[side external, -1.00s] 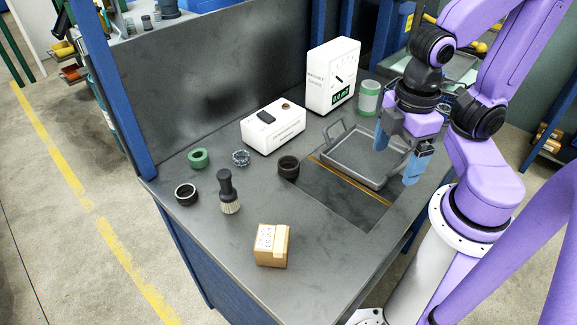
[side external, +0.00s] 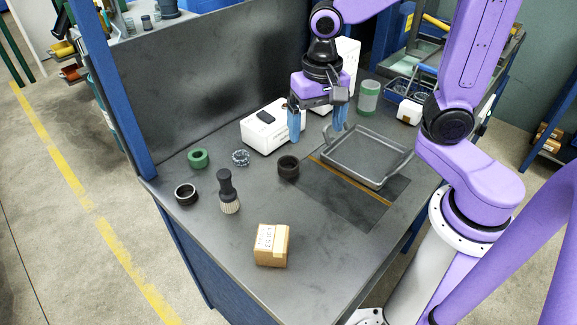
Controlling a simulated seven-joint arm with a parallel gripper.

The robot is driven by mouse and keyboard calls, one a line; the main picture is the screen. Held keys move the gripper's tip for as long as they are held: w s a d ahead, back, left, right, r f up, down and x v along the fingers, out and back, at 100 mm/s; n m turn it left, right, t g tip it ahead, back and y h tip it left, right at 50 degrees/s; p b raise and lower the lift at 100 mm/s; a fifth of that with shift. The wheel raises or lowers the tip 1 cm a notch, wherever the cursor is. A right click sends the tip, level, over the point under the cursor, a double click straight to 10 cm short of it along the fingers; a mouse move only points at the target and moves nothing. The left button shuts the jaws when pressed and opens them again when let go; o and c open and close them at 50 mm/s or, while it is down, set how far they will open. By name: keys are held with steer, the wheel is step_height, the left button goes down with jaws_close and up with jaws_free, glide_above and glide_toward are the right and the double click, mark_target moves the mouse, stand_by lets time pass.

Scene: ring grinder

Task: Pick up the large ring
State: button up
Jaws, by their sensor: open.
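Several rings lie on the dark bench in the side external view: a green ring (side external: 198,158), a black ring with a pale rim (side external: 186,194), a grey bearing-like ring (side external: 241,157) and a dark brown ring (side external: 288,167). I cannot tell for sure which one is the large ring; the black, green and brown ones look similar in size. My gripper (side external: 317,134) is open and empty, its two blue fingers pointing down above the bench. It is behind and to the right of the brown ring in the picture, apart from it.
A grey metal tray with handles (side external: 368,182) lies right of the brown ring. A white box (side external: 262,136), a white gauge partly hidden by my arm, and a green-and-white cylinder (side external: 368,97) stand behind. A brush (side external: 227,190) and a cardboard box (side external: 270,245) stand in front.

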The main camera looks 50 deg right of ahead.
steer(key=w+d+m, duration=0.2)
steer(key=w+m, duration=0.7)
steer(key=m, duration=0.7)
glide_above(289, 161)
steer(key=s+a, duration=0.1)
steer(key=a, duration=0.1)
steer(key=f, duration=1.3)
steer(key=shift+s+d, duration=0.15)
steer(key=shift+d, duration=0.05)
steer(key=shift+s+a+f, duration=0.15)
steer(key=shift+f, duration=2.5)
steer(key=c, duration=1.3)
